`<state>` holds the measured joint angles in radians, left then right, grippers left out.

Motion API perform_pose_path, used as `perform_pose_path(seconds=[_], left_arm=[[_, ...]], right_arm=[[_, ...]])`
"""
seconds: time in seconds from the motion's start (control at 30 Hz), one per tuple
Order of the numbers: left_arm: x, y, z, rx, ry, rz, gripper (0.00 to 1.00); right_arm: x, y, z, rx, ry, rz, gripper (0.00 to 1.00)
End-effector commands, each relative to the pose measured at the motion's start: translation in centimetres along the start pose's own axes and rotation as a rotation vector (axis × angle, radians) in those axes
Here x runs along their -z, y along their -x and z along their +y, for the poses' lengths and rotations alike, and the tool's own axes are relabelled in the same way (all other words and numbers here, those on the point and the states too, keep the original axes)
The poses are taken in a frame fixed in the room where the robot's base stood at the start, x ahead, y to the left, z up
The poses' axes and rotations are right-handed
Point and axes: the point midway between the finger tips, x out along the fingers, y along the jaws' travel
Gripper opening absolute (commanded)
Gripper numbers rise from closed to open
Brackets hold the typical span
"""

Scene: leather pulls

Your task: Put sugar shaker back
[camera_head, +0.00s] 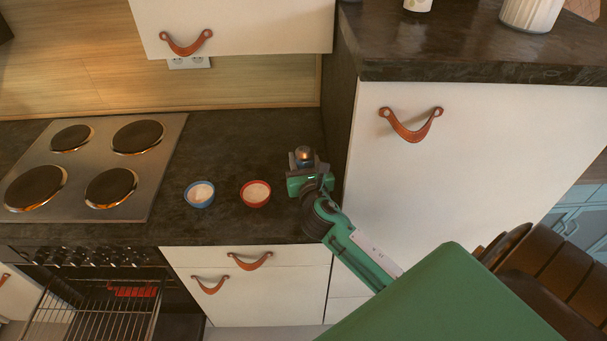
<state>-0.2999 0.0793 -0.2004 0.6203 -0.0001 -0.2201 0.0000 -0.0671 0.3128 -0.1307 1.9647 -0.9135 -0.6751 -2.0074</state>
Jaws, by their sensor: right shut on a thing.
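My right gripper (302,172) is at the right end of the dark counter (228,140), beside the tall white cabinet. It is shut on the sugar shaker (303,154), a small container with a rounded metallic top. The gripper hides the shaker's lower part, so I cannot tell whether its base touches the counter. A red bowl (256,194) with pale contents stands just left of the gripper. A blue bowl (200,194) with pale contents stands farther left. My left gripper is not in view.
A stove top (95,168) with several burners lies at the left, above an open oven with a wire rack (110,308). The tall cabinet (440,160) with a leather pull (411,126) blocks the right side. An upper cabinet (235,25) overhangs the back. The counter behind the bowls is clear.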

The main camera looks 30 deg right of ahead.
Motion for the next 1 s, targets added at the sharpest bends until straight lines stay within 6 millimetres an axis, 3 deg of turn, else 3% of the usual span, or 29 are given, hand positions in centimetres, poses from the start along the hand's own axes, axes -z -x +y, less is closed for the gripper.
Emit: perform_pose_path(seconds=[0.03, 0.27, 0.47, 0.9, 0.93, 1.0], left_arm=[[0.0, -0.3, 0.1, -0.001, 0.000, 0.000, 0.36], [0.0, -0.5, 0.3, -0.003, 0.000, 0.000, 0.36], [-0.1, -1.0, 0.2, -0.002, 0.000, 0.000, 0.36], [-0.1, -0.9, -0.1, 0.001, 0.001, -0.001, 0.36], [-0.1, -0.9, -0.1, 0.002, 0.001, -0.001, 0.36], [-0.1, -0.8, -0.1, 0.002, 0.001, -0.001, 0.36]], right_arm=[[1.5, 0.1, 0.3, 0.000, -0.004, 0.009, 0.16], [3.4, 0.0, 0.4, -0.001, -0.004, 0.006, 0.16], [6.4, 0.0, 0.4, -0.001, -0.003, 0.007, 0.16], [7.2, 0.1, 0.0, -0.002, -0.002, 0.006, 0.16], [7.2, 0.1, 0.0, -0.002, -0.002, 0.006, 0.44], [7.1, 0.1, 0.1, -0.002, -0.003, 0.006, 0.58]])
